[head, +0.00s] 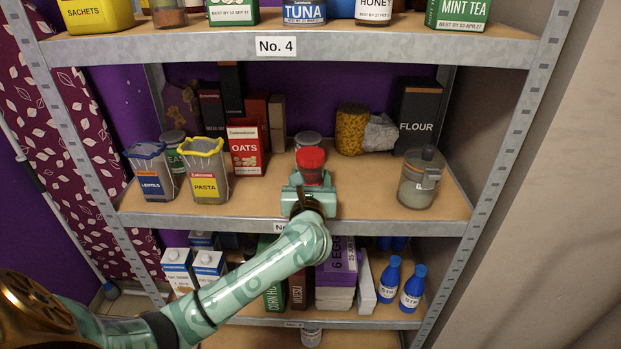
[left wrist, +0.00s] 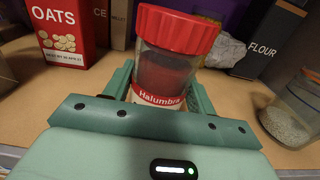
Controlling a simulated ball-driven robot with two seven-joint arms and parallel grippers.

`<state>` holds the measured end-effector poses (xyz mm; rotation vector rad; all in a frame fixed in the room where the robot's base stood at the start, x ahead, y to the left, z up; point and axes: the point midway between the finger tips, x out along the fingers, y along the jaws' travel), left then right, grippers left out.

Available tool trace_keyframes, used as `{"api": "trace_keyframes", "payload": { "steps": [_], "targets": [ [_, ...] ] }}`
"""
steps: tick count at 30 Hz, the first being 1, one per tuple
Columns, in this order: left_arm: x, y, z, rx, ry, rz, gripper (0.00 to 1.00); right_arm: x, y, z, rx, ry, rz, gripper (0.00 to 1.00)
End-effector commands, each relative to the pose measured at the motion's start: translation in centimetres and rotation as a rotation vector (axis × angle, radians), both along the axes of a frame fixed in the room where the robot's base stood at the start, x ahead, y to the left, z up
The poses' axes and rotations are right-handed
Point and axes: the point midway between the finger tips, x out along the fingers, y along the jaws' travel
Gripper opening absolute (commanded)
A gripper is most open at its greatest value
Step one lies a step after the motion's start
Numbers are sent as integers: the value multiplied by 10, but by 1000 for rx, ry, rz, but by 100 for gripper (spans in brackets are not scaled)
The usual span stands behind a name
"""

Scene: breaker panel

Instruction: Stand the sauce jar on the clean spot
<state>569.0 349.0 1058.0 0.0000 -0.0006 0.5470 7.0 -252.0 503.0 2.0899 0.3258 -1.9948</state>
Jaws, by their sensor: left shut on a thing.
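The sauce jar is a glass jar with a red lid (head: 311,158), dark red contents and a label reading Halumbra. My left gripper (head: 309,185) is shut around it at the middle shelf (head: 370,195), near the shelf's front centre. In the left wrist view the jar (left wrist: 172,70) stands upright between the fingers. The gripper hides its lower part, so I cannot tell whether it touches the shelf. I cannot make out a distinct clean spot; the gripper and arm cover part of the shelf. My right gripper is not in view.
On the middle shelf, the red OATS box (head: 247,147) and PASTA container (head: 204,170) stand left. A lidded glass jar (head: 421,180) stands right, with a FLOUR box (head: 417,115) behind it. The upper shelf edge (head: 350,50) hangs above. Bare board lies on both sides of the gripper.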

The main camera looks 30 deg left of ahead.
Motion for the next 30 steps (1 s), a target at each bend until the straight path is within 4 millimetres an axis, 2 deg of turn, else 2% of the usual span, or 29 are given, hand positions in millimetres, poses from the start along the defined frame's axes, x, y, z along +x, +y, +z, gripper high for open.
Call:
{"api": "trace_keyframes", "payload": {
  "steps": [13, 14, 16, 25, 30],
  "targets": [
    [0, 0, -10, 1, -2, 0, 19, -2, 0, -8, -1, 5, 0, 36],
    [0, 0, -9, 2, -3, 0, 62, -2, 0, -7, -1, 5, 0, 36],
    [0, 0, -9, 2, -3, 0, 81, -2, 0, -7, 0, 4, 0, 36],
    [-1, -1, -11, -1, 2, 0, 81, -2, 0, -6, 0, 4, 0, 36],
    [-12, -8, -9, -1, 2, -1, 81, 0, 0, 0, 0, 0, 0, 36]
  ]
}}
